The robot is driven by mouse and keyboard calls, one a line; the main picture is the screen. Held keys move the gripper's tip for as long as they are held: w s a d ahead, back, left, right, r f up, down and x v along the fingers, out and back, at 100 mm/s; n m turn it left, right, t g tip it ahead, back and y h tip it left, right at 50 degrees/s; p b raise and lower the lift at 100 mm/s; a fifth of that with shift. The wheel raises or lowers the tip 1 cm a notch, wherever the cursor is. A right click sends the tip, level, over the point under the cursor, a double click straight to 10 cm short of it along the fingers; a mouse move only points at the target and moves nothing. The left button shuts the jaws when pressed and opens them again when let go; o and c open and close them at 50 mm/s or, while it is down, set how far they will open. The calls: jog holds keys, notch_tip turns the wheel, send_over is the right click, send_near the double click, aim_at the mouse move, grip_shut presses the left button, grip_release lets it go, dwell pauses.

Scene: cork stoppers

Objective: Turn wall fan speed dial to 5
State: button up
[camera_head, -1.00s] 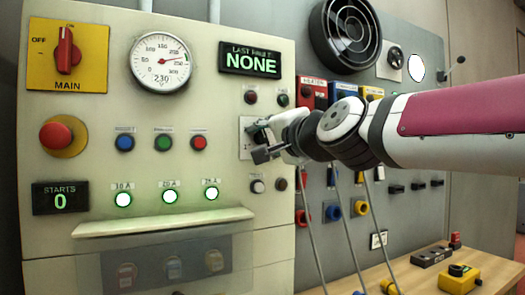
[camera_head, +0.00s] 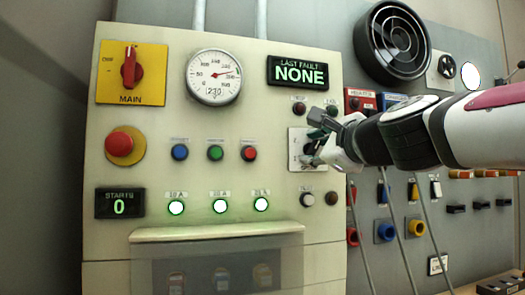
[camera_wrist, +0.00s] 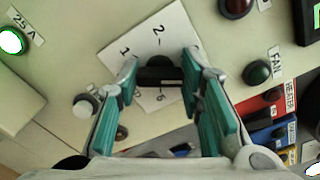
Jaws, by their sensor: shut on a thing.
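The dial (camera_wrist: 159,68) is a dark knob on a white plate (camera_wrist: 172,28) with printed numbers; 1, 2 and 6 can be read in the wrist view. My gripper (camera_wrist: 161,77) is shut on the dial, with one teal-padded finger on each side of it. Which number the dial points to cannot be told. In the head view the plate (camera_head: 294,146) sits at the right side of the cream panel, and my gripper (camera_head: 315,139) covers most of the dial. The round black wall fan (camera_head: 393,42) is at the upper right.
A green button labelled FAN (camera_wrist: 257,72) and a white button (camera_wrist: 84,106) sit close to the plate. The panel also bears a red main switch (camera_head: 130,66), a gauge (camera_head: 213,77) and a red stop button (camera_head: 120,144). Cables hang below my arm.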

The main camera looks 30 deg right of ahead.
jog(key=m, duration=0.4)
jog(key=shift+d+m+p, duration=0.1)
jog(key=shift+m+p, duration=0.2)
jog(key=m+p, duration=0.1)
jog(key=m, duration=0.3)
jog(key=shift+m, duration=0.3)
jog(key=m+p, duration=0.1)
jog(key=m, duration=0.3)
jog(key=shift+f+m, duration=0.1)
jog(key=shift+m, duration=0.2)
jog(key=shift+f+m+p, duration=0.1)
jog(key=shift+m+p, duration=0.25)
jog(key=shift+m, duration=1.45)
jog(key=o, duration=1.2)
jog(key=shift+c, duration=0.2)
